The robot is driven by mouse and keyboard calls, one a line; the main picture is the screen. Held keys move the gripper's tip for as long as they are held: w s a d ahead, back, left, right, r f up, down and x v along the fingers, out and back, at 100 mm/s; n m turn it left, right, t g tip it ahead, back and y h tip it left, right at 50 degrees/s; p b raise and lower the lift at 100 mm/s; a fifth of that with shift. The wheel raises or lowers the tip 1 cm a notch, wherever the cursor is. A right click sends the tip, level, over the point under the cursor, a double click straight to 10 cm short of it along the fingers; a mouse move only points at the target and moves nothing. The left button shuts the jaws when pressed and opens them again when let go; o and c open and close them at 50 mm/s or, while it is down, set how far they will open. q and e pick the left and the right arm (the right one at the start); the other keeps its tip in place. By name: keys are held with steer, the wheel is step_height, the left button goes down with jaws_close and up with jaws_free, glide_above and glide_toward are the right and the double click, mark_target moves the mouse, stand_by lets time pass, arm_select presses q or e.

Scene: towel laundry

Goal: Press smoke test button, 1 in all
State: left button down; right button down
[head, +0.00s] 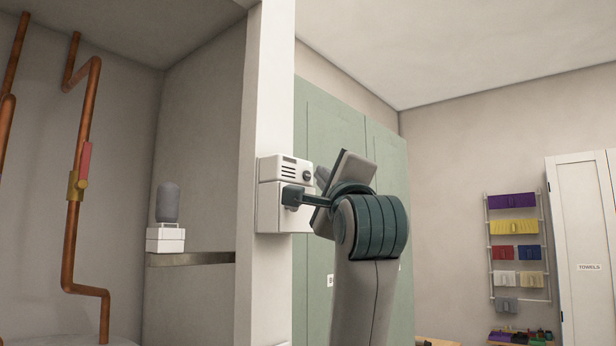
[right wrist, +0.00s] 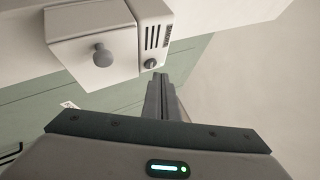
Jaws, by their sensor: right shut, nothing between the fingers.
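A white vented unit (head: 290,168) is fixed to the white post. It has a small dark round button (head: 307,175) on its face, which also shows in the right wrist view (right wrist: 150,64). My left gripper is out of view.
The white post (head: 262,90) stands beside an alcove with copper pipes (head: 75,190) and a shelf (head: 190,259) at left. Green cabinet doors (head: 330,120) are behind my right arm. A towel rack (head: 517,245) and white cabinet (head: 580,220) stand at right.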

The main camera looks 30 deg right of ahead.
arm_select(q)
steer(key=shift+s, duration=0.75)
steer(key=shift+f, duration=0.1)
arm_select(e)
steer(key=shift+w+a, duration=0.1)
steer(key=shift+w, duration=0.1)
